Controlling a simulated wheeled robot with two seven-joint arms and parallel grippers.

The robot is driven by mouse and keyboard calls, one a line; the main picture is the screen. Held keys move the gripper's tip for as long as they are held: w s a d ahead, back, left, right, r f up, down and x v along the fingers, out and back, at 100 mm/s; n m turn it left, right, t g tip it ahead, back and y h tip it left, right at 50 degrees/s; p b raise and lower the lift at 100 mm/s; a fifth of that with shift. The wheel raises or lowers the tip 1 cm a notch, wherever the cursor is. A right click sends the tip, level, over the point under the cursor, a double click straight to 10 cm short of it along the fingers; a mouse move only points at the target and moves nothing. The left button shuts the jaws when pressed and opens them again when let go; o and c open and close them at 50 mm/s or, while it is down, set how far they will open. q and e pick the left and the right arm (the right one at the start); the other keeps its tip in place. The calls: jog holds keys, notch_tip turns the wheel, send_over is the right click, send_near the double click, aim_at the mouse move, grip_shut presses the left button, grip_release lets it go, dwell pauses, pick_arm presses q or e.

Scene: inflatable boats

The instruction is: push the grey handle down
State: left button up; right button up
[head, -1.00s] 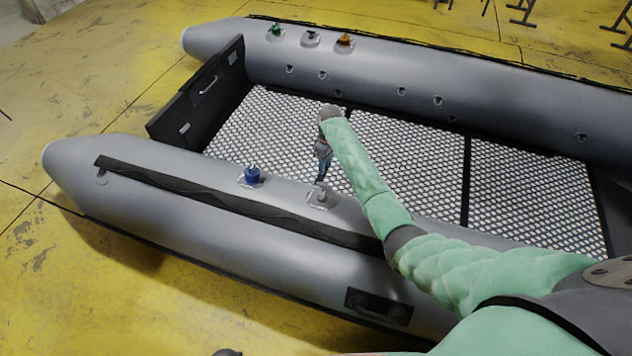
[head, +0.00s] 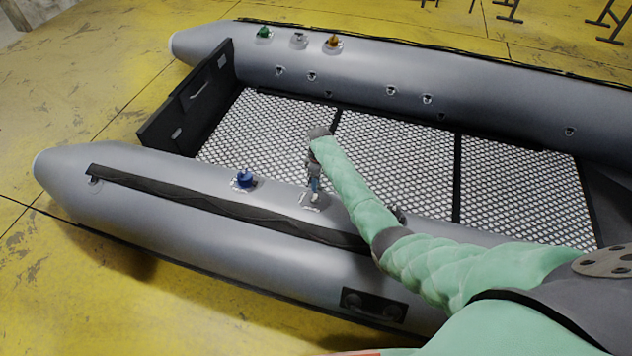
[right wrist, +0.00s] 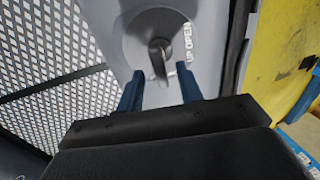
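The grey handle (right wrist: 160,56) shows in the right wrist view on a round base on the boat's grey tube. In the head view the handle (head: 311,199) is small and partly covered by my gripper, on the near tube. My right gripper (head: 315,189) is right over it, its arm reaching in from the lower right. In the right wrist view the blue fingers of my right gripper (right wrist: 160,73) are apart, with the handle in line with the gap between their tips. I cannot tell whether they touch it. My left gripper is out of view.
A blue valve (head: 244,179) sits left of the handle on the near tube (head: 140,230). Green (head: 263,33), grey (head: 299,38) and orange (head: 333,42) valves sit on the far tube. A black transom board (head: 185,100) closes the boat's left end. The mesh floor (head: 390,150) is clear.

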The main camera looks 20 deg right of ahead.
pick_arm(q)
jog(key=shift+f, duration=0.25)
pick_arm(e)
jog(key=shift+s+f, duration=0.1)
jog(key=shift+f, duration=0.35)
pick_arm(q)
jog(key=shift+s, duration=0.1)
pick_arm(e)
grip_shut()
